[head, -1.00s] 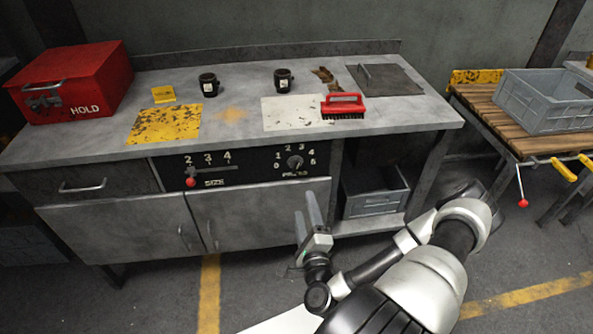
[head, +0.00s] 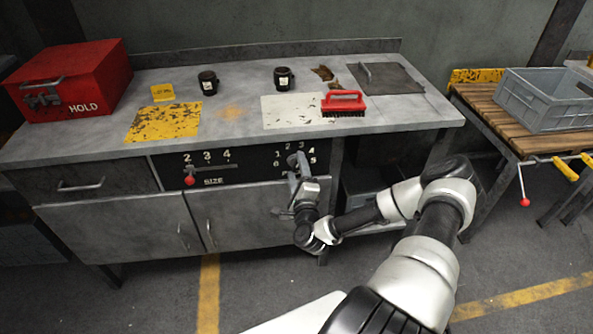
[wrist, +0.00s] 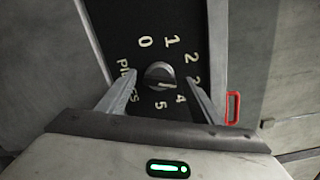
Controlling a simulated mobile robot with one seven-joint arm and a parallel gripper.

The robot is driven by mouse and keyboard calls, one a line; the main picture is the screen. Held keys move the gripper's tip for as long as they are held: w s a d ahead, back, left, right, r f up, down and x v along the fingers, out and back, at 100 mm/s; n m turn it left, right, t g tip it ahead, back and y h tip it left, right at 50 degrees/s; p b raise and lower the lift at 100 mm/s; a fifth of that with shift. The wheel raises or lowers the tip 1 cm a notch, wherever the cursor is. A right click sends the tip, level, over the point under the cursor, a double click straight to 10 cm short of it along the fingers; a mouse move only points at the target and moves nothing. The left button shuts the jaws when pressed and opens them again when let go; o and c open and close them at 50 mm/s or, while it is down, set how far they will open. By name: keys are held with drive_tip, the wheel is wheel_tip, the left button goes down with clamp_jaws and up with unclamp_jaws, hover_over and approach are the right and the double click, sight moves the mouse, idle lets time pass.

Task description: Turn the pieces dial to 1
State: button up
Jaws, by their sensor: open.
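The pieces dial (wrist: 160,75) is a dark round knob on a black panel (wrist: 183,20), with the numbers 0 to 5 around it. A pale mark on the knob seems to point down and right, towards 4 or 5, but it is too small to be sure. My gripper (wrist: 160,80) is open, with one finger on each side of the knob. I cannot tell whether the fingers touch it. In the head view my gripper (head: 298,170) is in front of the panel and hides the dial.
The size slider with a red knob (head: 190,180) is left on the same panel. Cabinet doors (head: 140,228) lie below. On the bench top are a red box (head: 95,75), two black cups, a red brush (head: 343,101) and plates. A grey crate (head: 545,98) stands on the right table.

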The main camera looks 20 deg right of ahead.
drive_tip(key=c, duration=1.1)
drive_tip(key=shift+o, duration=0.2)
drive_tip(key=shift+n, duration=0.4)
drive_tip(key=n, duration=0.3)
drive_tip(key=shift+a+n, duration=0.1)
drive_tip(key=shift+n, duration=0.3)
drive_tip(key=n, duration=0.3)
drive_tip(key=shift+f+n, duration=0.1)
drive_tip(key=shift+n, duration=0.3)
drive_tip(key=n, duration=0.3)
drive_tip(key=shift+f+b, duration=0.1)
drive_tip(key=shift+b, duration=0.3)
drive_tip(key=shift+n+b, duration=0.45)
drive_tip(key=shift+n, duration=1.65)
